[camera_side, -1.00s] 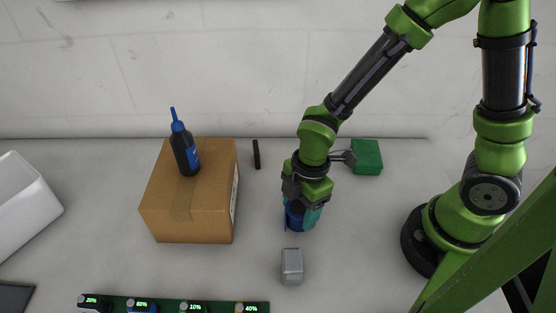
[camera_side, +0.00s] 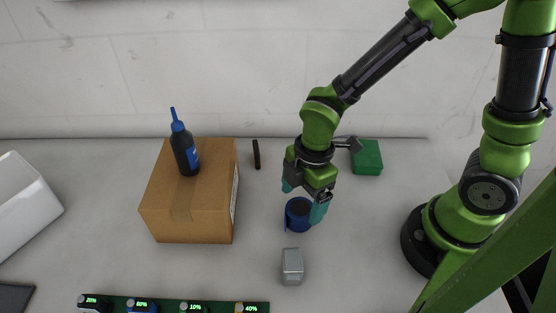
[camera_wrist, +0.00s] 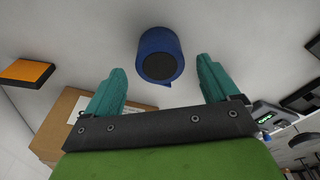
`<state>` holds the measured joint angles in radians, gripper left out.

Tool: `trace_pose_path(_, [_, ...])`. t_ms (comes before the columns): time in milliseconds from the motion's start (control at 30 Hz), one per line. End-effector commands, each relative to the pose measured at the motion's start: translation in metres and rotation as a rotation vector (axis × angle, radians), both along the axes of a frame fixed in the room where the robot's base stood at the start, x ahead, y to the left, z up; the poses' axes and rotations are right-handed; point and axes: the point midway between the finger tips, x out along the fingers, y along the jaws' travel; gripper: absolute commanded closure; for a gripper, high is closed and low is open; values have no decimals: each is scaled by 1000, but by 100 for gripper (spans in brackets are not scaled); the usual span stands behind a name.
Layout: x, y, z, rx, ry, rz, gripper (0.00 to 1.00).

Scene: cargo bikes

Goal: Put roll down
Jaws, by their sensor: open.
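The blue roll (camera_side: 298,214) with a dark centre stands on the white table, to the right of the cardboard box. In the wrist view the roll (camera_wrist: 160,56) lies beyond my fingertips and between their lines, apart from both. My gripper (camera_side: 304,198) is open and empty, its teal fingers spread just above and behind the roll. In the wrist view both fingers of my gripper (camera_wrist: 161,82) show wide apart with nothing between them.
A cardboard box (camera_side: 218,190) stands left of the roll with a dark blue-capped bottle (camera_side: 185,150) on top. A grey block (camera_side: 292,267) is in front of the roll. A green block (camera_side: 366,157) is behind right, a black bar (camera_side: 256,154) behind left. A charger strip (camera_side: 172,305) lies in front.

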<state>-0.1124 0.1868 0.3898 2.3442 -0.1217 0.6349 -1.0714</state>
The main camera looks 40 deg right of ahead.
Motion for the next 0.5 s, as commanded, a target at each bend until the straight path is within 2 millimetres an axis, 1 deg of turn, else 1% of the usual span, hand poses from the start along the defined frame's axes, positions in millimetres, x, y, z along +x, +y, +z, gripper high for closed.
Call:
trace_pose_path(33, [2, -1, 13, 2, -9, -3, 12])
trace_pose_path(200, [0, -5, 49, 2, -8, -2, 12])
trace_pose_path(333, [-1, -8, 70, 2, -5, -2, 12])
trace_pose_path(500, [-2, -11, 86, 2, -5, -10, 12])
